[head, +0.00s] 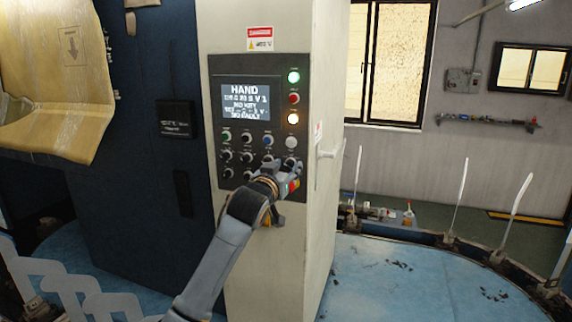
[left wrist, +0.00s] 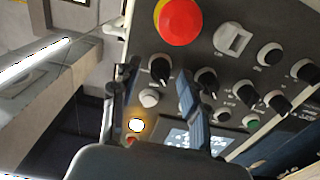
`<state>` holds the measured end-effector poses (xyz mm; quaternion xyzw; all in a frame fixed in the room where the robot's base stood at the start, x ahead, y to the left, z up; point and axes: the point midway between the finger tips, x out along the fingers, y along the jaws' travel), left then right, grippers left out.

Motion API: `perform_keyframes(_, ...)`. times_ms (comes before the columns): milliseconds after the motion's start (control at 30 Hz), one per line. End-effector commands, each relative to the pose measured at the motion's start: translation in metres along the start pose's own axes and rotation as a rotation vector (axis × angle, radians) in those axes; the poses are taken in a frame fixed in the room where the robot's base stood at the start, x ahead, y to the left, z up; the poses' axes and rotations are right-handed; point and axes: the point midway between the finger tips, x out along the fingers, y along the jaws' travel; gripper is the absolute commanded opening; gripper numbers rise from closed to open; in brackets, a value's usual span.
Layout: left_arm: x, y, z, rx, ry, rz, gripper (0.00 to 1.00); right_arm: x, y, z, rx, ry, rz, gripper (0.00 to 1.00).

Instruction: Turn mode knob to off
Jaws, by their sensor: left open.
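The control panel (head: 262,125) is on a cream cabinet, with a lit screen (head: 246,103) reading "HAND" at the top. Rows of small knobs sit below the screen; their labels are too small to read, so I cannot tell which is the mode knob. My left gripper (head: 288,173) is at the panel's lower right and hides the controls there. In the left wrist view its open fingers (left wrist: 152,88) stand either side of a black knob (left wrist: 160,69) and a white button (left wrist: 149,98). Contact with the knob cannot be told. My right gripper is not in view.
A red emergency button (left wrist: 180,20) on a yellow base and a grey switch (left wrist: 233,40) lie close to the fingers. More black knobs (left wrist: 270,54) are beside them. A handle (head: 329,154) sticks out from the cabinet's right side. The blue round floor (head: 400,275) surrounds the cabinet.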

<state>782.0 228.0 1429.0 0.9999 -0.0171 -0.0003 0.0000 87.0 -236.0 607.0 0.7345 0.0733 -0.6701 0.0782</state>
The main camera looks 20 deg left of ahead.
Motion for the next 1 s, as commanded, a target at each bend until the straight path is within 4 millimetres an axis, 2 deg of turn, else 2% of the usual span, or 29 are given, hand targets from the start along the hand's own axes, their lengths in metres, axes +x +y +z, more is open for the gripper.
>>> perform_keyframes(233,0.0006,0.0002,0.0001,0.0,0.0,0.0,0.45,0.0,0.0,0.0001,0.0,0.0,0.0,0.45)
perform_keyframes(267,0.0005,0.0002,0.0001,0.0,0.0,0.0,0.41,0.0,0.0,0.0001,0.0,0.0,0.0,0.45)
perform_keyframes(467,0.0004,0.0001,0.0001,0.0,0.0,0.0,0.0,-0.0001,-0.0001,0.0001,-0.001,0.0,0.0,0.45)
perform_keyframes(767,0.0004,-0.0001,0.0,0.019,0.0,0.0,0.0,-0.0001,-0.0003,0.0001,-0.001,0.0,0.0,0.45)
perform_keyframes(1000,0.0004,0.0001,-0.0003,0.127,0.0,0.0,0.0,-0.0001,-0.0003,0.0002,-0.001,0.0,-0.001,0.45)
